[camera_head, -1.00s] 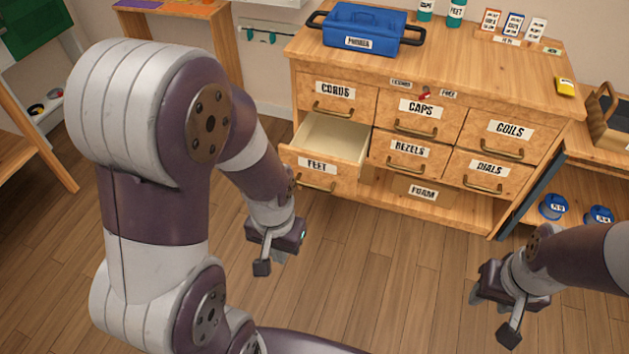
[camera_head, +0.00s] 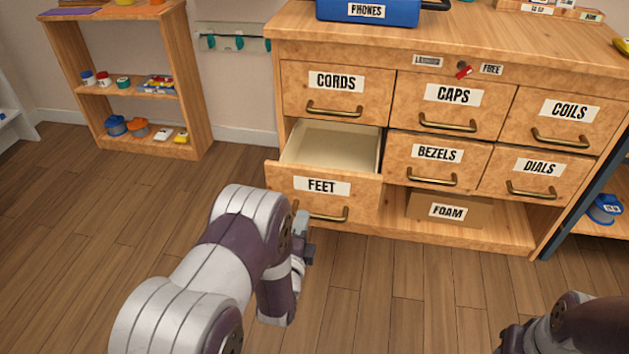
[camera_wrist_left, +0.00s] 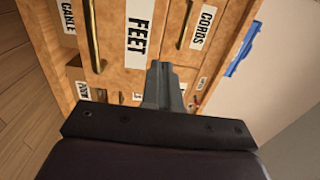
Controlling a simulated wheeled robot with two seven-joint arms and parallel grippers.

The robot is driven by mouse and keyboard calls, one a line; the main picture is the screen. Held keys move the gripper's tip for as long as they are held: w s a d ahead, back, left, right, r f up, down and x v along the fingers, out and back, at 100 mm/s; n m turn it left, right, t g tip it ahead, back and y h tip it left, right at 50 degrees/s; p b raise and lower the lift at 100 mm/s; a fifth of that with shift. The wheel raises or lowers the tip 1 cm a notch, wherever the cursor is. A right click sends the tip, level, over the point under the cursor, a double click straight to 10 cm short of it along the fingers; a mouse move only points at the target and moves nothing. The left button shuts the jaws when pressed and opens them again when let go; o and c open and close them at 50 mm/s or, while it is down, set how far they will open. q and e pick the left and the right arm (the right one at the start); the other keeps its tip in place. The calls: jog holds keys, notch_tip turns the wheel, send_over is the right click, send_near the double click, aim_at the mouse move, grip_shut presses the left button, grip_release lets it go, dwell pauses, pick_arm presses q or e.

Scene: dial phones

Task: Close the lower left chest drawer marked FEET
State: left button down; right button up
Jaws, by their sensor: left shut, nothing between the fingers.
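The FEET drawer (camera_head: 284,183) is the lower left drawer of the wooden chest and stands pulled out, its empty pale inside showing. Its front carries a white FEET label and a brass handle (camera_head: 330,216). My left gripper (camera_head: 301,226) is shut and empty in front of the drawer, overlapping the handle's left part in the head view; I cannot tell if it touches. In the left wrist view its closed fingers (camera_wrist_left: 163,82) point at the drawer front beside the FEET label (camera_wrist_left: 139,38). My right gripper (camera_head: 511,341) is partly cut off at the bottom right.
The CORDS (camera_head: 336,92), CAPS, BEZELS (camera_head: 437,160), COILS and DIALS drawers are shut. A FOAM box (camera_head: 447,211) sits in the bay below. A red key-like piece (camera_head: 464,71) is between the labels on the top rail. A small shelf (camera_head: 172,95) stands left; floor between is clear.

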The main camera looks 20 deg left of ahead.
aim_at(316, 174)
pick_arm(q)
jog(key=b+x, duration=0.2)
jog(key=x, duration=0.2)
jog(key=b+x, duration=0.2)
jog(key=x, duration=0.2)
jog(key=b+x, duration=0.2)
jog(key=x, duration=0.2)
jog(key=shift+w+a+f, duration=0.15)
jog(key=shift+w+f, duration=0.05)
jog(key=shift+f, duration=0.15)
jog(key=shift+w+a+r+b, duration=0.2)
jog(key=shift+w+b, duration=0.15)
jog(key=shift+w, duration=0.15)
pick_arm(e)
notch_tip(316, 174, down, 7)
pick_arm(q)
jog(key=shift+w, duration=0.1)
